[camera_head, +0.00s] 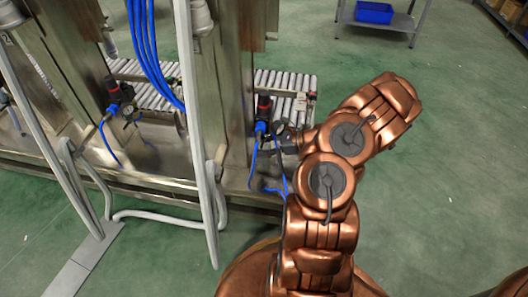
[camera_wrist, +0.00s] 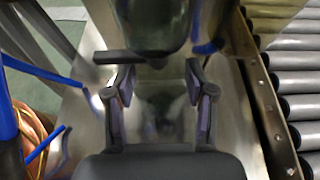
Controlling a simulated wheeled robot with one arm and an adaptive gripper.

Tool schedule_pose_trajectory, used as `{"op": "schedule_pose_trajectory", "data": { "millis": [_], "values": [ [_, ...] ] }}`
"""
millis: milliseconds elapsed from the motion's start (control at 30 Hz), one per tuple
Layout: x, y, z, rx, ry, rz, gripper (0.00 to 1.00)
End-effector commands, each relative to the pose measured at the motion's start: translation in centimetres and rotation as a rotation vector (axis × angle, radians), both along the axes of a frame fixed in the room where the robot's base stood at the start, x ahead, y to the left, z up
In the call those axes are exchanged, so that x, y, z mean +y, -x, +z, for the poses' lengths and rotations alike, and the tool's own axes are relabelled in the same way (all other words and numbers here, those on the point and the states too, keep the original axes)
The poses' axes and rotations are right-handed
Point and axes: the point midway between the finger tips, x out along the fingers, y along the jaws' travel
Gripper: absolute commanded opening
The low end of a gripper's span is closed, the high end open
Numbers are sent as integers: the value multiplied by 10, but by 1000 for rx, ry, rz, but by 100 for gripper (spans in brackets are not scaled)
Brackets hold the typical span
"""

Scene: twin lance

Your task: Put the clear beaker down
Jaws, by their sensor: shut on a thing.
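My gripper (camera_wrist: 159,80) shows in the wrist view with its two dark fingers apart, one on each side of a faint see-through shape. This shape, the clear beaker (camera_wrist: 160,105), is held between the fingers; its rim and base are hard to make out against the shiny metal behind. In the head view my gripper (camera_head: 285,138) is small and dark at the end of my copper arm, beside the steel post. I cannot make out the beaker there. Whether the beaker touches a surface below cannot be told.
A dark rounded fitting (camera_wrist: 150,20) hangs close ahead of the fingers. A black and blue regulator (camera_head: 263,112) with hoses is close to my gripper. Roller conveyors (camera_head: 285,85) run behind the steel post (camera_head: 222,90). Green floor (camera_head: 455,150) is clear at right.

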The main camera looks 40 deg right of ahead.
Motion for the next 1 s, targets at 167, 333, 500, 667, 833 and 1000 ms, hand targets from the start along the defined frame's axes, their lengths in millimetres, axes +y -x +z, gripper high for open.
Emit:
{"op": "schedule_pose_trajectory", "data": {
  "millis": [167,333,500,667,833,1000],
  "values": [
    [1,1,-23,2,-2,1,25],
    [0,0,-21,0,0,1,25],
    [0,0,-23,0,-2,1,25],
    [0,0,-23,0,-1,1,68],
    [0,0,-23,0,-2,1,79],
    [0,0,-23,0,-1,1,79]
  ]
}}
